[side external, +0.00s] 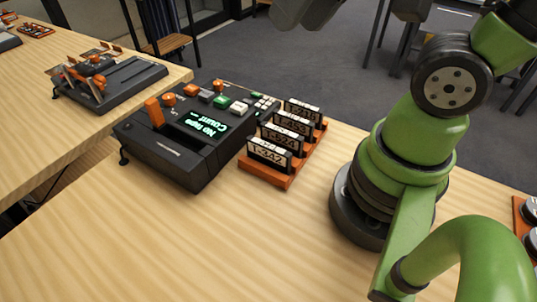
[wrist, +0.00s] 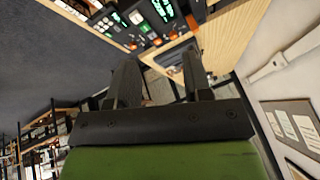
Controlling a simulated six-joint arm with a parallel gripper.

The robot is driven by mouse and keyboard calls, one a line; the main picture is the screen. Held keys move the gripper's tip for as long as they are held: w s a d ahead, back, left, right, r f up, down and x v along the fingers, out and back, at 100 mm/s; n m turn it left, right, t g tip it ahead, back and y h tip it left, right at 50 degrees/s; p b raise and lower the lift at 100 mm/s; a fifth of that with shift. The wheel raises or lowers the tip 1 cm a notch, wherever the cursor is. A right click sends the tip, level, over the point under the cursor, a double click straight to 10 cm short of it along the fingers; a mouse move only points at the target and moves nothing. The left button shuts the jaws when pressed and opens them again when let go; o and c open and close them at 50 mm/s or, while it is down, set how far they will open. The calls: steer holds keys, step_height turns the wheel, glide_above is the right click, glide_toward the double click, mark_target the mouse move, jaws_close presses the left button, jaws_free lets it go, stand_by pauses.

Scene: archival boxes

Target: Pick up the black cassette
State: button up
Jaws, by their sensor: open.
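Several black cassettes with pale labels stand upright in a row in an orange rack (side external: 285,181) on the wooden table in the side view. The nearest black cassette (side external: 270,154) is labelled with dark characters; which one the task means I cannot tell. My gripper (wrist: 160,72) shows in the wrist view with its two dark fingers apart and nothing clearly between them. It is away from the rack; a dark grey part at the top edge of the side view may belong to it. I cannot make out the cassettes in the wrist view.
A black console (side external: 190,140) with a lit green display, an orange lever and coloured buttons stands left of the rack. Another black device (side external: 110,82) sits on a second table at the left. The front of the near table (side external: 190,250) is clear.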

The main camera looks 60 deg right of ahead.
steer(key=w+f+n+g+h, duration=0.1)
steer(key=w+f+n+g, duration=0.15)
steer(key=w+f, duration=0.4)
steer(key=g, duration=0.3)
glide_above(267, 145)
steer(key=shift+n+h, duration=0.3)
steer(key=shift+n, duration=0.05)
steer(key=f, duration=0.8)
steer(key=shift+w+d+f, duration=0.3)
steer(key=shift+w, duration=0.1)
step_height(267, 145, down, 5)
steer(key=shift+f, duration=0.15)
steer(key=shift+s+a+f, duration=0.15)
steer(key=shift+s+f, duration=0.05)
steer(key=shift+f, duration=1.15)
steer(key=shift+s+a+f, duration=0.15)
steer(key=shift+f, duration=1.15)
jaws_close()
